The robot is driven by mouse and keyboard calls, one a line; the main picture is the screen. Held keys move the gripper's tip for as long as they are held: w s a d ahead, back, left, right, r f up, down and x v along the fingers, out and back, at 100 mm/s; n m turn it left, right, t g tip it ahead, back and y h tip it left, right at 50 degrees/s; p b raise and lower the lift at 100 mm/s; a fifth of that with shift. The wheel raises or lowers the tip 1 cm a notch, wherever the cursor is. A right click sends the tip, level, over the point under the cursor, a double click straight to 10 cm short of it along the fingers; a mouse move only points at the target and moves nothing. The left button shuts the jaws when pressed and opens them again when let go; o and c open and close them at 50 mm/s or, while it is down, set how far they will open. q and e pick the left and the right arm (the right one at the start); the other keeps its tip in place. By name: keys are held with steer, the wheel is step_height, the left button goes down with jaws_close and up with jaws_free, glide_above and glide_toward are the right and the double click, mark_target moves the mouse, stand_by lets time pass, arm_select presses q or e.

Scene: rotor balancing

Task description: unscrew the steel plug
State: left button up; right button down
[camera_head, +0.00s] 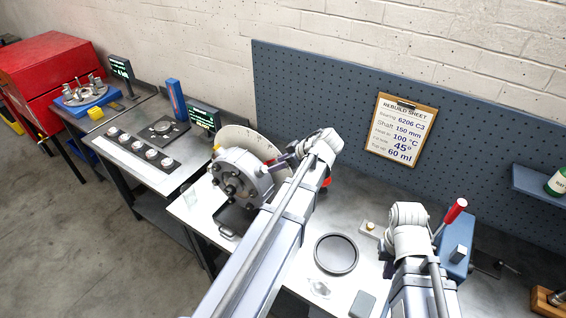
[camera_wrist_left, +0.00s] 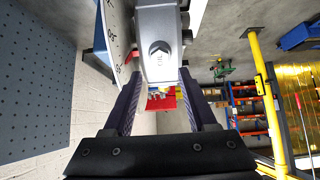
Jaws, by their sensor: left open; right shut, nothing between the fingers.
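The steel plug (camera_wrist_left: 160,50) shows in the left wrist view as a hexagonal head on a grey block of the housing. The round metal housing (camera_head: 242,178) stands on the bench in front of a white dial disc (camera_head: 238,136). My left gripper (camera_head: 279,161) is beside the housing's upper right, its fingers partly hidden. In the left wrist view its open fingers (camera_wrist_left: 160,88) stand apart, with the plug ahead between their lines and nothing held. The plug cannot be made out in the head view. My right wrist is over the bench at right; its gripper is hidden.
A dark round ring tray (camera_head: 336,254) lies on the bench between my arms. A blue press with a red-handled lever (camera_head: 455,211) stands close to my right arm. A pegboard (camera_head: 340,120) with a clipboard (camera_head: 402,130) closes off the back. A second bench (camera_head: 150,170) is at left.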

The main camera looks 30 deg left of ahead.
mark_target(265, 169)
arm_select(q)
steer(key=shift+b+x, duration=1.95)
steer(key=shift+x, duration=1.35)
steer(key=shift+c, duration=0.3)
steer(key=shift+d, duration=0.1)
jaws_close()
